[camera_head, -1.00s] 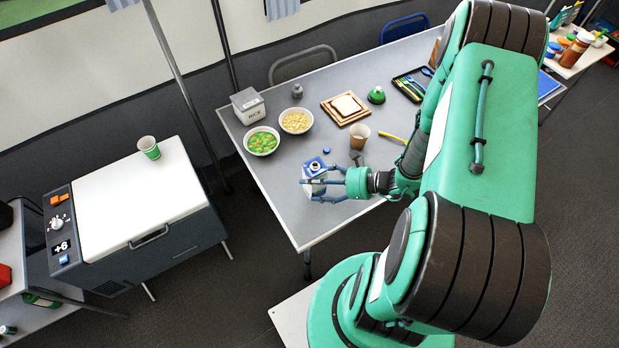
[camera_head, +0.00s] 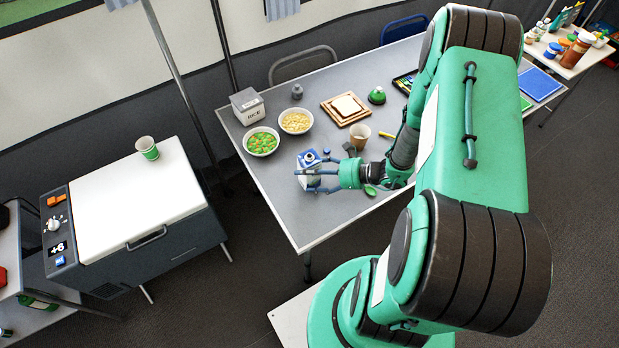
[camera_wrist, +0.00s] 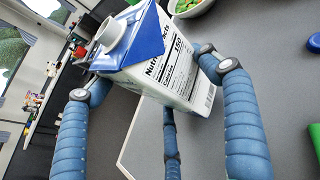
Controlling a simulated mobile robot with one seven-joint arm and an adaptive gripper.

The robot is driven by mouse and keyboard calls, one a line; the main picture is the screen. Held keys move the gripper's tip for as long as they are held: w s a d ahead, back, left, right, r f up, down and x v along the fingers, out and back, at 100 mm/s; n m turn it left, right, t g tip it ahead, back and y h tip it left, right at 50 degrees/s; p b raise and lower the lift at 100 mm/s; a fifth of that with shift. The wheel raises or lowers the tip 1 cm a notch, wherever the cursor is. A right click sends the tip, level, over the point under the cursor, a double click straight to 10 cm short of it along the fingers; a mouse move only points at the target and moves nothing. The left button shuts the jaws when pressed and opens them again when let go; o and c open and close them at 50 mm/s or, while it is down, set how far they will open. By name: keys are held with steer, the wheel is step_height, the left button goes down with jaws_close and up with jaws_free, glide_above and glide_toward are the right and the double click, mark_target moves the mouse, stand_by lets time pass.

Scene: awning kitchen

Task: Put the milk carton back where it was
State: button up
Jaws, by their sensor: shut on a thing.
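The milk carton (camera_head: 307,173), white and blue with an open white spout, is at the near left part of the grey table. My gripper (camera_head: 318,178) is shut on it from the right, with its fingers around the sides. In the wrist view the carton (camera_wrist: 180,60) sits between my blue fingers (camera_wrist: 160,85), its printed side facing the camera. I cannot tell whether its base touches the table. A small blue cap (camera_head: 326,152) lies apart on the table, beyond the carton. The white-topped cool box (camera_head: 135,205) stands left of the table with its lid shut.
Bowls of green-orange food (camera_head: 262,141) and pale food (camera_head: 296,121) stand behind the carton. A paper cup (camera_head: 147,148) stands on the cool box lid. The table's near left corner is clear.

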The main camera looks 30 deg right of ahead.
steer(key=shift+f, duration=0.95)
steer(key=o, duration=1.2)
steer(key=shift+f+b, duration=0.1)
steer(key=shift+b, duration=0.2)
steer(key=shift+o, duration=0.2)
steer(key=shift+p+v, duration=0.4)
steer(key=shift+v, duration=0.55)
steer(key=p+v, duration=0.2)
steer(key=v, duration=0.8)
steer(key=shift+d, duration=0.1)
